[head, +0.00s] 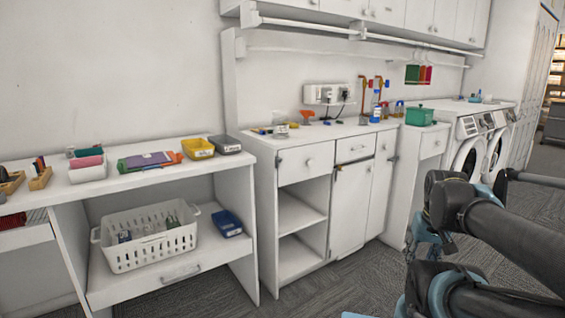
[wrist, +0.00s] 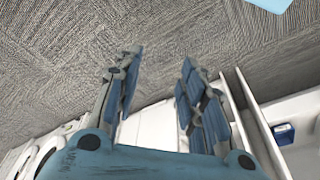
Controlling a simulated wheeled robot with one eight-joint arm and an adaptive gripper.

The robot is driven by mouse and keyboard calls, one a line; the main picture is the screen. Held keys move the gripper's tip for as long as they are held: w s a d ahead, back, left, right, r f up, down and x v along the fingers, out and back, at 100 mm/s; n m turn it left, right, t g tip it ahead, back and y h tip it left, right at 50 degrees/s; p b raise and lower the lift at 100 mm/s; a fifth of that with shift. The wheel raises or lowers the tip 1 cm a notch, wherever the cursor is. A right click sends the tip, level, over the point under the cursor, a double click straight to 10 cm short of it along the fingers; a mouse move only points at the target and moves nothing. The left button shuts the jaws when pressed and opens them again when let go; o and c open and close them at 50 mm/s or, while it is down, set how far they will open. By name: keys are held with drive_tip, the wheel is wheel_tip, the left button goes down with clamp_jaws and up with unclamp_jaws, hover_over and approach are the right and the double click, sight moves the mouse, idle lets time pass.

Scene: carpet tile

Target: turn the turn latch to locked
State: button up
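No turn latch can be made out with certainty. A small dark fitting (head: 339,168) shows at the top left of a white cabinet door (head: 350,208), under a drawer, and may be the latch; its setting is too small to read. In the wrist view my gripper (wrist: 160,62) is open, its two blue-and-grey fingers spread with nothing between them. In the head view my arm reaches in from the right, and my gripper is partly hidden there, well apart from the cabinet door.
A white counter holds bottles and a green box (head: 419,116). Left, a shelf unit bears a white basket (head: 150,238), a blue bin (head: 227,223) and a yellow bin (head: 198,148). Washing machines (head: 468,152) stand at the right. Grey carpet (head: 345,283) before the cabinets is clear.

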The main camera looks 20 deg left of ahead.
drive_tip(key=w+a+r+n+t+y, duration=0.25)
drive_tip(key=w+a+r, duration=0.25)
drive_tip(key=w+a, duration=0.45)
drive_tip(key=w+a+r+n+t+y, duration=0.2)
drive_tip(key=w+a+r+n+y, duration=0.15)
drive_tip(key=w+a+r, duration=0.45)
drive_tip(key=w+a+r+n+t+y, duration=0.1)
drive_tip(key=w+a+r+n+y, duration=0.1)
drive_tip(key=w+a, duration=0.7)
drive_tip(key=w+a+r+n+t+y, duration=0.1)
drive_tip(key=w+a+r+y, duration=0.3)
drive_tip(key=a, duration=0.9)
drive_tip(key=h, duration=0.2)
approach(278, 163)
drive_tip(key=shift+n, duration=0.3)
drive_tip(key=w+a, duration=0.3)
drive_tip(key=a, duration=0.1)
drive_tip(key=shift+w+f, duration=0.15)
drive_tip(key=shift+f, duration=0.2)
drive_tip(key=shift+c, duration=0.4)
